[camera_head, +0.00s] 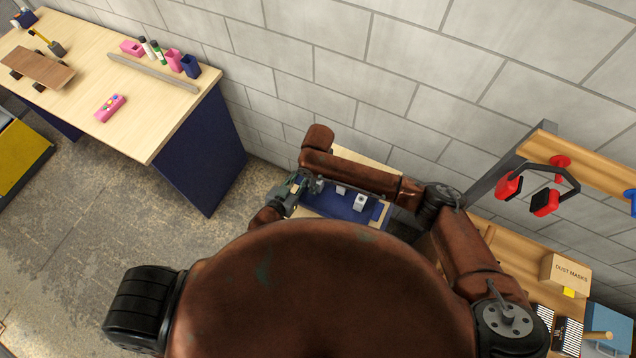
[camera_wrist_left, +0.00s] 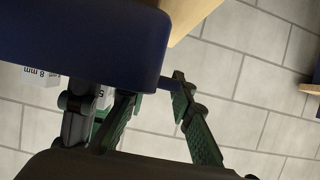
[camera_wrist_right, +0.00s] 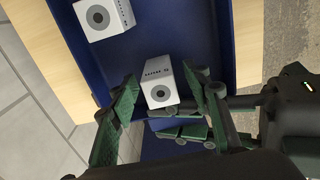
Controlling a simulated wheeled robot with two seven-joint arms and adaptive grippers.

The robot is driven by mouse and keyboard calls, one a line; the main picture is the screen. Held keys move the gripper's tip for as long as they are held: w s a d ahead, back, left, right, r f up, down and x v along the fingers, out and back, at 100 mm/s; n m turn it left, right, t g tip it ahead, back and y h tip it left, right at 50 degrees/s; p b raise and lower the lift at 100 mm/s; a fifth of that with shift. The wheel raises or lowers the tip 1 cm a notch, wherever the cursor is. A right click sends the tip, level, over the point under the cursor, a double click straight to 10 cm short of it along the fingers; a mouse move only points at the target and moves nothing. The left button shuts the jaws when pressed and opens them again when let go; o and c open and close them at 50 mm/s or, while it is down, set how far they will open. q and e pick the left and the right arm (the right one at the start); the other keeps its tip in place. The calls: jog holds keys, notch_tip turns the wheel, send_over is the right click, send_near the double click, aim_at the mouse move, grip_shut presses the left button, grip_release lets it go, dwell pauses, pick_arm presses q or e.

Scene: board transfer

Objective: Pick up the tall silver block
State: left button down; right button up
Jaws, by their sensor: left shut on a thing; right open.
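A silver-white block (camera_wrist_right: 159,82) with a dark ring on its end stands on the blue tray (camera_wrist_right: 190,22) in the right wrist view. My right gripper (camera_wrist_right: 161,86) is open, with a finger on either side of this block. A second similar block (camera_wrist_right: 103,17) is further up the tray. In the head view, the blue tray (camera_head: 335,206) shows with blocks on it, my right gripper (camera_head: 302,184) at its left end. My left gripper (camera_wrist_left: 153,101) is shut on the edge of the blue tray (camera_wrist_left: 80,35). I cannot tell clearly which block is taller.
The tray lies over a pale wooden table (camera_head: 366,161) against the block wall. A workbench (camera_head: 150,100) with pink and blue items stands at left. A wooden shelf unit with a dust mask box (camera_head: 566,272) is at right. My left gripper is close to the right one.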

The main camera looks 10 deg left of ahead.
pick_arm(q)
jog(key=shift+r, duration=0.1)
pick_arm(e)
jog(key=shift+c, duration=0.2)
grip_shut()
dwell(0.4)
notch_tip(320, 180, up, 10)
jog(key=shift+r, duration=0.1)
dwell(0.3)
pick_arm(q)
jog(key=c, duration=1.6)
grip_release()
